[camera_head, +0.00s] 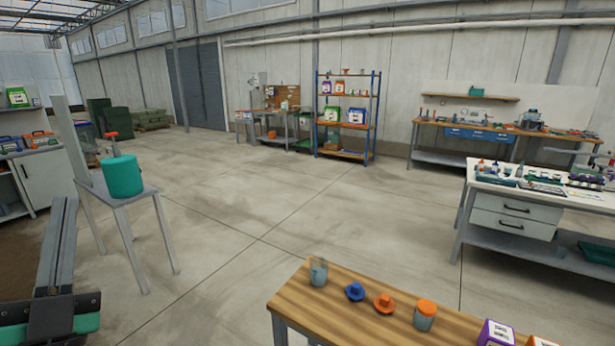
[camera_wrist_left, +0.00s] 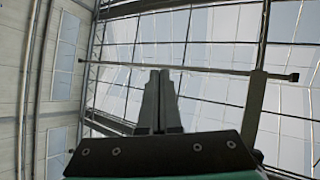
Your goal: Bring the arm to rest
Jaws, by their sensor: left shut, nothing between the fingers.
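My left gripper (camera_head: 66,204) is at the lower left of the head view, its dark fingers reaching up and away from a black mounting plate with green below it. In the left wrist view the two fingers of the gripper (camera_wrist_left: 160,74) lie together, shut and empty, against the roof and wall. The gripper appears to touch nothing. A small grey stand with a green tank (camera_head: 123,176) shows beyond it in the head view. My right gripper is in neither view.
A wooden table (camera_head: 345,312) at the bottom centre bears a clear cup (camera_head: 318,271), a blue cap (camera_head: 355,291), an orange cap (camera_head: 384,303) and an orange-lidded jar (camera_head: 425,315). A white-topped bench (camera_head: 510,220) stands right. The middle floor is open.

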